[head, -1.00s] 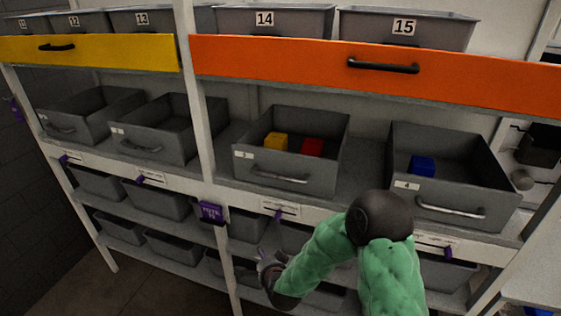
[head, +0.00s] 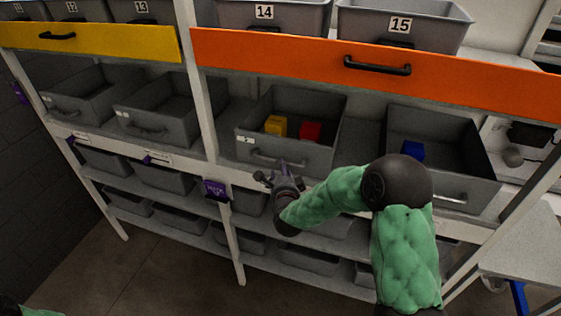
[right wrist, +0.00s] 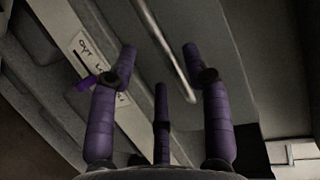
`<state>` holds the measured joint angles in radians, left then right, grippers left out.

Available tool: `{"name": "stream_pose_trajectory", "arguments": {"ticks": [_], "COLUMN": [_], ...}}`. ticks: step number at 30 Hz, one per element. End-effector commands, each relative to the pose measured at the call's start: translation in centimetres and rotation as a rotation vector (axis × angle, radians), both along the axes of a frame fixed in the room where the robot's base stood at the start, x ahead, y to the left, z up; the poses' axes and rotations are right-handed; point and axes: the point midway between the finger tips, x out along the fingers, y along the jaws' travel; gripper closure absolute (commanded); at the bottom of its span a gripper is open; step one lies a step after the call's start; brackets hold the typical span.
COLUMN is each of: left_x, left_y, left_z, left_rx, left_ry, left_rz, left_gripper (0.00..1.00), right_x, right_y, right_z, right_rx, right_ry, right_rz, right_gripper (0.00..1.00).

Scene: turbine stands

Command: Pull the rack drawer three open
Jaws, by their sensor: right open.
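Drawer three is the grey bin (head: 245,150) with a small number tag on its front, standing in the middle shelf row. It holds a yellow block (head: 276,125) and a red block (head: 310,131). Its silver bar handle (head: 265,159) runs across the front and also shows in the right wrist view (right wrist: 165,45). My right gripper (head: 274,174) is open and empty, just below and in front of the handle. In the wrist view the handle lies between the lines of the spread purple fingers (right wrist: 160,60); I see no clear contact. My left gripper is out of view.
Drawer four (head: 455,183), with a blue block (head: 412,151), is to the right. An orange drawer front (head: 450,80) spans above. A white upright post (head: 196,80) stands left of drawer three. Lower bins sit underneath.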

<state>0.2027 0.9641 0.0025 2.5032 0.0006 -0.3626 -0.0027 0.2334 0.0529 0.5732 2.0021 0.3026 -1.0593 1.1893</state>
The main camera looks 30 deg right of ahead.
Motion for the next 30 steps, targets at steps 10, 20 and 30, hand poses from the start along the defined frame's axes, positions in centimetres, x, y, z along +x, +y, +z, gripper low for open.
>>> {"name": "stream_pose_trajectory", "arguments": {"ticks": [10,20,30], "left_x": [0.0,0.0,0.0], "left_y": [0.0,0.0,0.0], "left_z": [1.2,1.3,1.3], "left_rx": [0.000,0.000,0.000], "left_ry": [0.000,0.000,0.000], "left_rz": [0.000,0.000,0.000], "left_gripper": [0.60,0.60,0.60], "right_x": [4.0,5.0,5.0], "right_y": [-2.0,-2.5,-2.5], "right_z": [-0.8,-1.1,-1.0], "right_rx": [0.001,-0.001,0.000], "right_ry": [0.002,0.000,0.001], "right_rz": [0.000,0.001,0.001], "right_gripper": [0.51,0.51,0.99]}}
